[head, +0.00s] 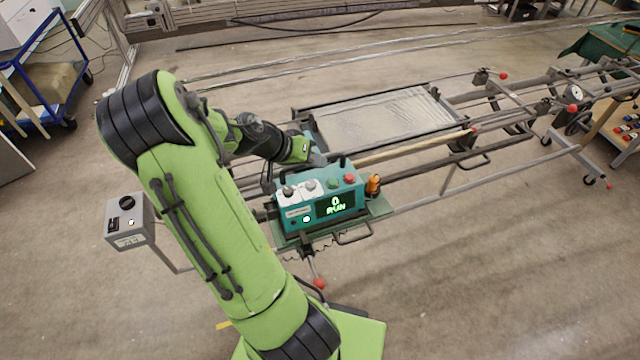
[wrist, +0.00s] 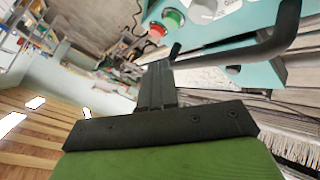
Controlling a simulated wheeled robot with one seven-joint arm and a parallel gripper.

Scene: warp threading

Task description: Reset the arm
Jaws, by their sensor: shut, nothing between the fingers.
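My green arm (head: 215,215) reaches over the left of the head view, and its wrist end is just behind the teal control box (head: 320,205). The box has a lit display reading "0 RUN", white knobs, and green and red buttons. In the wrist view my gripper (wrist: 157,75) has its dark fingers together with nothing between them. The box's black handle (wrist: 280,40) passes close beside the fingers; I cannot tell whether they touch. The fingertips are hard to make out in the head view.
A long metal frame with rails and a flat threaded panel (head: 385,120) extends to the right behind the box. An orange item (head: 373,185) stands at the box's right. A grey switch box (head: 128,220) is on a stand at left. The foreground floor at right is clear.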

